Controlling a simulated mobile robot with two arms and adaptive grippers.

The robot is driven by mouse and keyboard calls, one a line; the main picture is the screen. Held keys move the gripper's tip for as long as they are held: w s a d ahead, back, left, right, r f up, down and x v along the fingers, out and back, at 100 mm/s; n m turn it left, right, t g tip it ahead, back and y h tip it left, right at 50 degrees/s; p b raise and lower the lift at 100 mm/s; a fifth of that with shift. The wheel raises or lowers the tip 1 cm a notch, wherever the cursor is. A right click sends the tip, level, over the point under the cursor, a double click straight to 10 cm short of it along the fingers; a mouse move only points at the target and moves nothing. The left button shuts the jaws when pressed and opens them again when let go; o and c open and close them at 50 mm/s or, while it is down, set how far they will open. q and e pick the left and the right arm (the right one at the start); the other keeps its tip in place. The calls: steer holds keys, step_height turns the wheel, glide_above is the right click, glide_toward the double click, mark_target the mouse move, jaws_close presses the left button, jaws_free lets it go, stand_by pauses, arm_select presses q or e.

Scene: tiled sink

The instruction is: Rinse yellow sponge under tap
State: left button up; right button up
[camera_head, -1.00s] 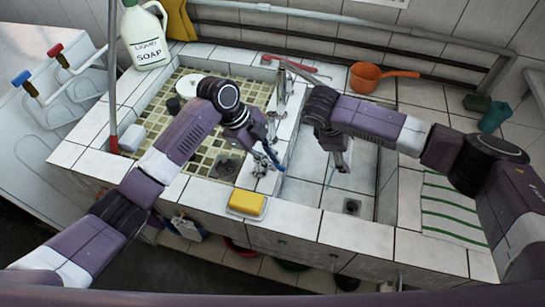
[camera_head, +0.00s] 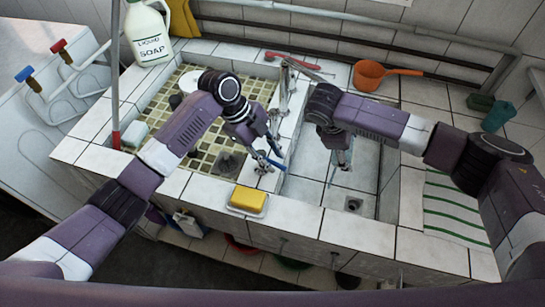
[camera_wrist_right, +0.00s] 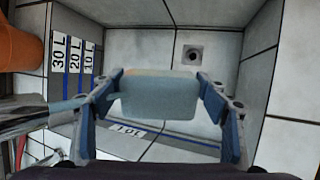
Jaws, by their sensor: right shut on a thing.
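The yellow sponge (camera_head: 248,200) lies on a small white dish on the tiled front ledge, apart from both grippers. My right gripper (camera_head: 342,158) is low over the right basin. In the right wrist view it (camera_wrist_right: 160,98) is shut on a pale blue-grey block (camera_wrist_right: 158,97) with a thin yellowish top edge. The metal tap (camera_head: 284,95) stands on the divider between the basins; a metal spout-like part (camera_wrist_right: 25,115) is left of the block in the wrist view. My left gripper (camera_head: 276,156) is at the divider's front end, close to the tap's lower fittings, its blue fingers apart.
The left basin (camera_head: 165,120) has yellow tiles and a drain. The right basin (camera_head: 310,195) has a drain (camera_head: 352,204). An orange ladle (camera_head: 370,76), a soap bottle (camera_head: 147,38) and a striped cloth (camera_head: 450,210) are on the surround.

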arm_select(q)
steer(key=v, duration=1.1)
steer(key=shift+r, duration=0.2)
steer(key=shift+a, duration=0.1)
